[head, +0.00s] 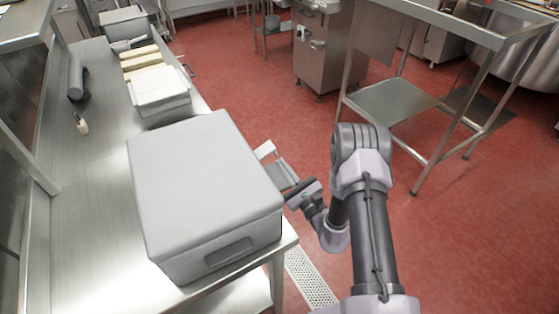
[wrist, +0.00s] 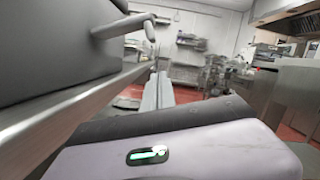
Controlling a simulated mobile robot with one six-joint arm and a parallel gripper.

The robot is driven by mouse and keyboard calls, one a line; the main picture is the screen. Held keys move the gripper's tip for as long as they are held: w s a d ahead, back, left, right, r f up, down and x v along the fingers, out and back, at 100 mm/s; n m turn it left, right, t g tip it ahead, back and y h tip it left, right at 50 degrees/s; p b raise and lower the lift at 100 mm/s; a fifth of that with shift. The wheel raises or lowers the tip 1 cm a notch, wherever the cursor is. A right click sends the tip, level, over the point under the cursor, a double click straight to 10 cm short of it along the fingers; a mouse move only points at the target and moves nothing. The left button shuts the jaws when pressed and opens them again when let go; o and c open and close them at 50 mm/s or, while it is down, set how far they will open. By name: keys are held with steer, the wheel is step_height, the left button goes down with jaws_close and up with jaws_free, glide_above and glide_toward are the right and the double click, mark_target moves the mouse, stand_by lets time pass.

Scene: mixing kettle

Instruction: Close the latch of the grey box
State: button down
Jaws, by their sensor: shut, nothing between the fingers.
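The grey box (head: 205,185) sits with its lid down on the near end of the steel table in the head view. Its dark side shows at the upper left of the wrist view (wrist: 50,45). There a grey lever-like latch (wrist: 125,25) sticks out from the box's side, with its end bent; the head view hides it behind the box. My gripper (head: 268,153) is beside the box's right side, past the table edge. In the wrist view its pale fingers (wrist: 159,78) are together and empty, below the latch and apart from it.
The steel table (head: 85,200) runs along the left, its edge close to my gripper. A lighter container (head: 160,95) and several trays stand farther along it. A steel trolley (head: 395,103) stands to the right. Red floor is free between them.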

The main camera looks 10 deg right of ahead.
mark_target(262, 155)
steer(key=r, duration=0.1)
steer(key=a+r, duration=0.1)
steer(key=r, duration=0.1)
steer(key=shift+s+a+r, duration=0.2)
steer(key=shift+s+r, duration=0.05)
steer(key=shift+r, duration=0.1)
steer(key=shift+r, duration=0.1)
step_height(262, 155, up, 6)
steer(key=a+n+g+y+b, duration=0.1)
steer(key=n+g, duration=0.1)
steer(key=n, duration=0.7)
steer(key=shift+s+r+y, duration=0.15)
steer(key=shift+y, duration=0.25)
stand_by(0.3)
